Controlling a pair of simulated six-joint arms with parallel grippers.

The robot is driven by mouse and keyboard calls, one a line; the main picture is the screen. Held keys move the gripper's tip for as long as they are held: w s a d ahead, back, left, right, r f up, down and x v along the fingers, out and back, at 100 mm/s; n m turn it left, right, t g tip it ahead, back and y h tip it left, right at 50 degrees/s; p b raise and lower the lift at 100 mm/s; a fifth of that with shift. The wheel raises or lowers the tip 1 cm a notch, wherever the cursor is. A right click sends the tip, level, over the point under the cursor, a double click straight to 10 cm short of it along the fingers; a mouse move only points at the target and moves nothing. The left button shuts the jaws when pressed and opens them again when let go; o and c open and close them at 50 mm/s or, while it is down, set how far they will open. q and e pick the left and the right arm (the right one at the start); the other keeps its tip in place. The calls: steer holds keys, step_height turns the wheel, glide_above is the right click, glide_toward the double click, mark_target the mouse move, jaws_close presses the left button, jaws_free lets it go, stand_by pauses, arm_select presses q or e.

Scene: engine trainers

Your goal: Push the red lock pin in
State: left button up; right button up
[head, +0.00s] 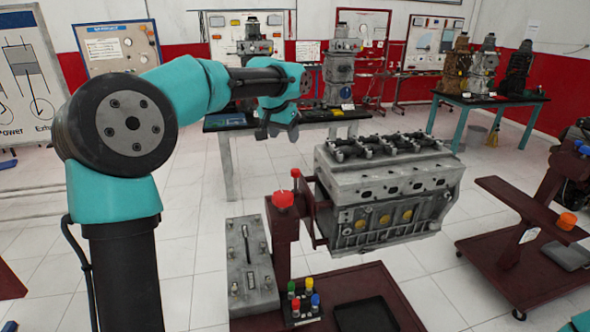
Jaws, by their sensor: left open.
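A red knob (283,199) sits on top of the dark red post of the engine stand, left of the grey engine block (385,190). A smaller red tip (295,173) stands just behind it. I cannot tell which of the two is the lock pin, or how far in it is. My left gripper (277,132) is up and behind the post, above the red parts in the picture and apart from them. It is open, with nothing seen between its fingers. My right gripper is out of view.
The engine block hangs on the dark red stand (286,232). A grey slotted plate (240,270), several coloured-top pieces (303,298) and a black tray (366,315) are at its base. Another dark red stand (520,255) is at right. Tables with engines stand behind.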

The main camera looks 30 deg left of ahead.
mark_target(295, 169)
arm_select(q)
steer(key=x, duration=1.5)
steer(key=shift+w+f, duration=0.2)
steer(key=shift+f, duration=0.15)
jaws_close()
